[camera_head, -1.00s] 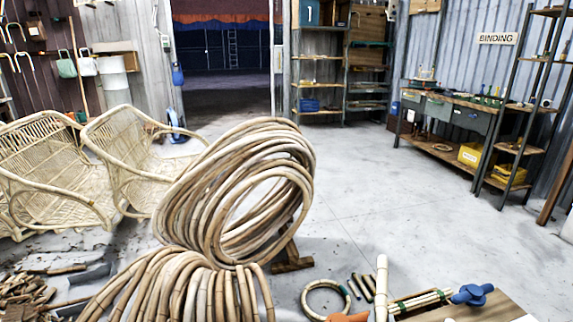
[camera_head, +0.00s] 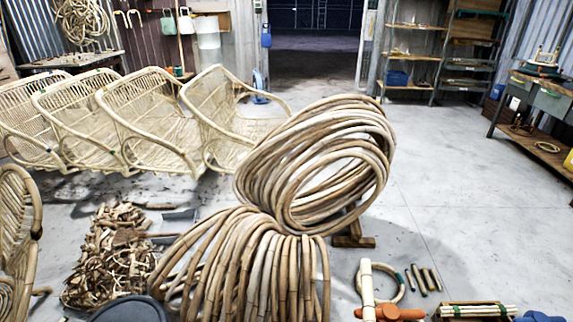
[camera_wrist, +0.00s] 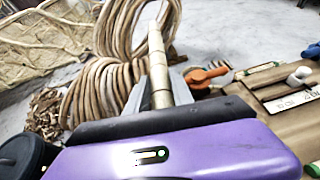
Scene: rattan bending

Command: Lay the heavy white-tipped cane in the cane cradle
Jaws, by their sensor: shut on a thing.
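A pale, jointed cane (camera_wrist: 157,72) with a white tip stands out lengthwise from my gripper (camera_wrist: 159,92) in the wrist view. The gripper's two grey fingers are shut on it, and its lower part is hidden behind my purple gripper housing. The cane's upper end also shows in the head view, upright at the bottom edge (camera_head: 367,285); my gripper is out of that view. I cannot make out a cane cradle with certainty. A dark-edged tray (camera_head: 438,308) holding pale canes with green bands sits at the bottom right.
An orange clamp-like tool (camera_head: 392,313) and a blue object (camera_head: 540,317) lie near the tray. Large coils of cane (camera_head: 315,165) fill the middle, with a scrap heap (camera_head: 110,255) to their left. Rattan chairs (camera_head: 150,120) stand behind.

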